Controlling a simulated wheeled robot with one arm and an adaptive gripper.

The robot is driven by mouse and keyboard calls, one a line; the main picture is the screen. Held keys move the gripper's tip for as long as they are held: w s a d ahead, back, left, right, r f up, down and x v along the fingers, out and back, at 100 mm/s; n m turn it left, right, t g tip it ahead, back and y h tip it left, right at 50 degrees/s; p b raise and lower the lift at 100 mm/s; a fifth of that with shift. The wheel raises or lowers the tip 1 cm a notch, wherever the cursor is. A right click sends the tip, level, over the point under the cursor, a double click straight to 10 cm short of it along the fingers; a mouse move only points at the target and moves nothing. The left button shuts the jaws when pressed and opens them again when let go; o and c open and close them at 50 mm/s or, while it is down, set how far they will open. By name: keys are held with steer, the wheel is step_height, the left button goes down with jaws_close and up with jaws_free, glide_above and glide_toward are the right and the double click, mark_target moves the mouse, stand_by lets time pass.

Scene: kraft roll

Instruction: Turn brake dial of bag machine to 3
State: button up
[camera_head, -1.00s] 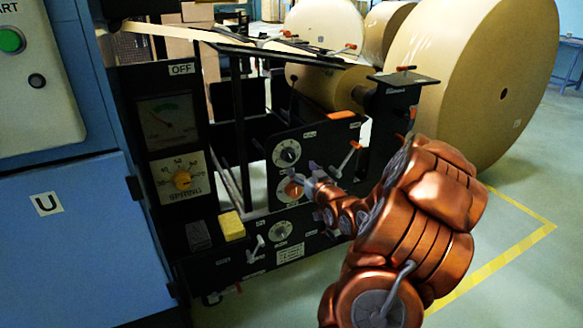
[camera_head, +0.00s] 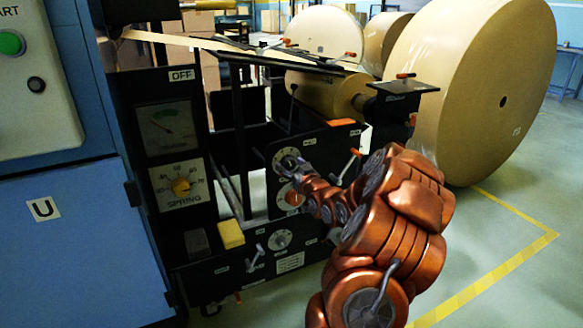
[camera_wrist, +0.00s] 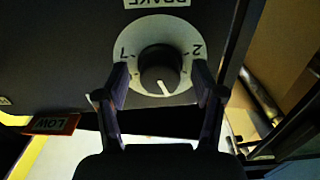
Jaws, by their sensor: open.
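The brake dial, a black knob (camera_wrist: 160,66) on a round pale plate, fills the middle top of the wrist view under a partly cut-off "BRAKE" label. Its white pointer points down in that view, slightly right. A "2" shows on the plate's right and a mark like a 1 or 7 on its left; the lower marks are hidden. My gripper (camera_wrist: 161,82) is open, with one finger on each side of the knob; contact is not clear. In the head view, my gripper (camera_head: 292,166) is at the upper dial (camera_head: 283,155) and partly covers it.
An orange-centred dial (camera_head: 292,198) sits just below, and another pale dial (camera_head: 280,239) lower still. An orange-tipped lever (camera_head: 348,163) stands right of the panel. A red "LOW" tag (camera_wrist: 50,124) shows at left in the wrist view. Large kraft rolls (camera_head: 480,90) stand behind.

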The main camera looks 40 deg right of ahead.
steer(key=c, duration=1.1)
steer(key=shift+c, duration=0.2)
steer(key=shift+n+b, duration=0.3)
steer(key=n+b, duration=0.3)
steer(key=n, duration=0.2)
steer(key=shift+f, duration=0.1)
steer(key=shift+n+b, duration=1.1)
steer(key=shift+n, duration=0.4)
steer(key=shift+r, duration=0.2)
